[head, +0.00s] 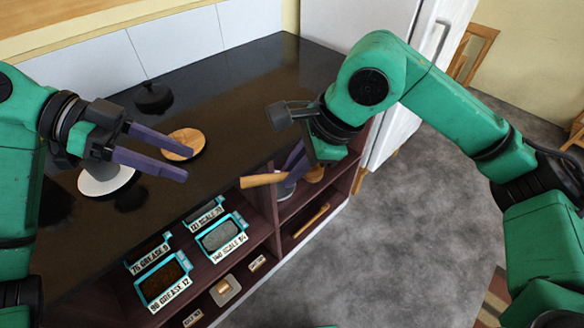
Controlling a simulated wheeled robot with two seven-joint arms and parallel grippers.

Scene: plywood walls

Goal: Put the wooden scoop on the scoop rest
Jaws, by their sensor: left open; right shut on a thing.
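My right gripper (288,186) is shut on the wooden scoop (262,180). The scoop's pale handle sticks out to the left of the fingers, by the front edge of the counter; a rounded wooden part shows on the right, partly hidden by the gripper. My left gripper (184,165) is open and empty, above the dark counter (235,95). A round wooden disc (186,141) lies on the counter just beyond its fingertips. A white round piece (107,184) is under the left gripper, partly hidden. I cannot tell which of these, if either, is the scoop rest.
A black knobbed object (152,97) stands at the back left of the counter. Below, open shelves hold labelled blue bins (222,235), a small tray (225,291) and a wooden stick (311,220). A white cabinet (345,25) stands behind. The counter's far middle is clear.

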